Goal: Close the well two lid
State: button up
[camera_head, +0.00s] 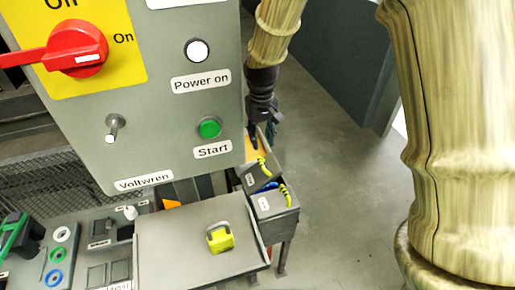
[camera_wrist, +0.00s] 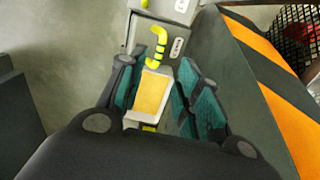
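Two small grey wells with yellow curved handles stand right of the control panel in the head view. The nearer grey lid (camera_head: 273,202) and the farther grey lid (camera_head: 259,175) each carry a white label too small to read, so I cannot tell which is well two. A lid with a yellow handle (camera_wrist: 157,47) also shows at the top of the wrist view. My gripper (camera_wrist: 155,90) is open, its teal-padded fingers on either side of a yellow-faced, pale-edged piece (camera_wrist: 152,95). I cannot tell whether they touch it. In the head view my gripper (camera_head: 262,130) is partly hidden.
The grey control panel (camera_head: 160,125), with a red switch (camera_head: 75,50), stands just left of my gripper. A flat grey cover (camera_head: 190,255) with a yellow handle (camera_head: 219,237) lies below. An orange-and-black striped edge (camera_wrist: 265,80) is close on the right. Open floor (camera_head: 340,200) lies to the right.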

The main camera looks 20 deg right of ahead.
aim_at(262, 162)
jog(key=shift+w+f, duration=0.1)
jog(key=shift+f, duration=5.2)
grip_shut()
